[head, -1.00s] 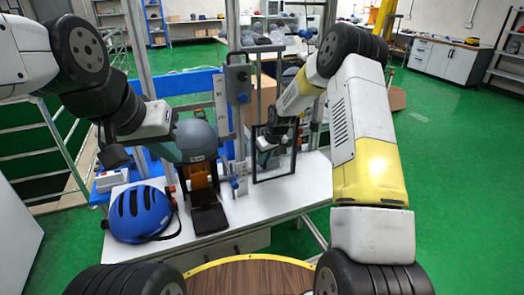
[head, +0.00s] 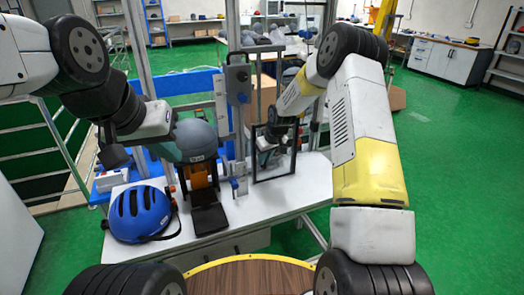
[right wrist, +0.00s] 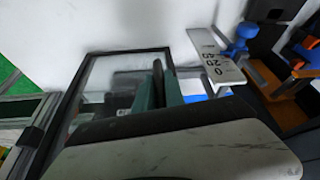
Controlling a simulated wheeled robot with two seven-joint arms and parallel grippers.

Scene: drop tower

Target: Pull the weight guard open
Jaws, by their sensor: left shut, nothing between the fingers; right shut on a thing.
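The weight guard (head: 275,179) looks like a clear panel in a black frame, standing at the right of the white test bench.
A blue helmet (head: 138,214) lies on the white bench (head: 275,205) at the left. A grey control box (head: 238,82) hangs on the tower post. An orange support (head: 202,177) stands under the grey-teal helmet. The bench front right is clear.

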